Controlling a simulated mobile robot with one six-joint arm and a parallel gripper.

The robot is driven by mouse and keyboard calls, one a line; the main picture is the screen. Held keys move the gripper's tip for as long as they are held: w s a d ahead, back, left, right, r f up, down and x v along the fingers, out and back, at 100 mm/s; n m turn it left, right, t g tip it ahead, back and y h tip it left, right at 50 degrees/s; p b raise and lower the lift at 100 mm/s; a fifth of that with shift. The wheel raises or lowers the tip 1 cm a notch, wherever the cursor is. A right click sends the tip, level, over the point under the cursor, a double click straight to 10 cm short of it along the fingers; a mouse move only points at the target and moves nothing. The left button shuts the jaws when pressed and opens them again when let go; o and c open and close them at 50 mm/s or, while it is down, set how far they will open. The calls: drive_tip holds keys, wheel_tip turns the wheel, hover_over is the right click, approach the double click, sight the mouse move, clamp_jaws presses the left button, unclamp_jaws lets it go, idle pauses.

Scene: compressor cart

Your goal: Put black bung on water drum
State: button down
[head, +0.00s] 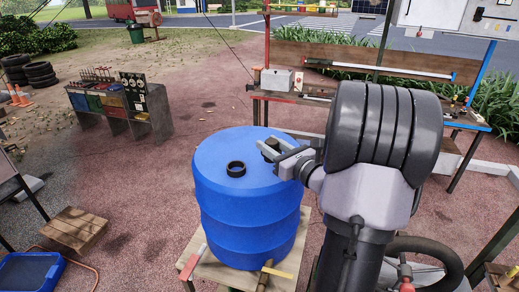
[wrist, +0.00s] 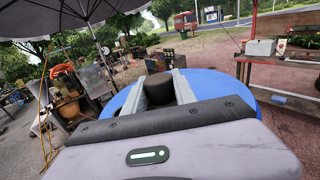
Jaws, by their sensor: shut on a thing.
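The blue water drum (head: 245,205) stands upright in the middle of the head view. My gripper (head: 269,151) reaches in from the right over the far right part of the drum's top. Its fingers are shut on the black bung (head: 271,143), which sits to the right of and behind the neck. In the wrist view the bung (wrist: 159,87) shows dark between the two grey fingers, with the blue drum top (wrist: 215,84) around it. I cannot tell whether the bung touches the drum. The neck is hidden in the wrist view.
The drum stands on a wooden platform (head: 222,272) with a red-handled tool (head: 192,262) on its edge. A workbench (head: 300,97) with a grey box stands behind. A rack of coloured bins (head: 112,100) is at left. Open ground lies left of the drum.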

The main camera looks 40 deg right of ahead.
drive_tip(key=shift+w+d+f+b, duration=0.1)
drive_tip(key=shift+w+d+f, duration=0.05)
drive_tip(key=shift+f, duration=0.45)
drive_tip(key=shift+w+d+f+b, duration=0.15)
drive_tip(key=shift+f, duration=0.45)
drive_tip(key=shift+w+d+f+b, duration=0.1)
drive_tip(key=shift+w+d+f, duration=0.05)
drive_tip(key=shift+f, duration=0.45)
drive_tip(key=shift+s+a+f, duration=0.1)
drive_tip(key=shift+a, duration=0.05)
drive_tip(key=c, duration=1)
unclamp_jaws()
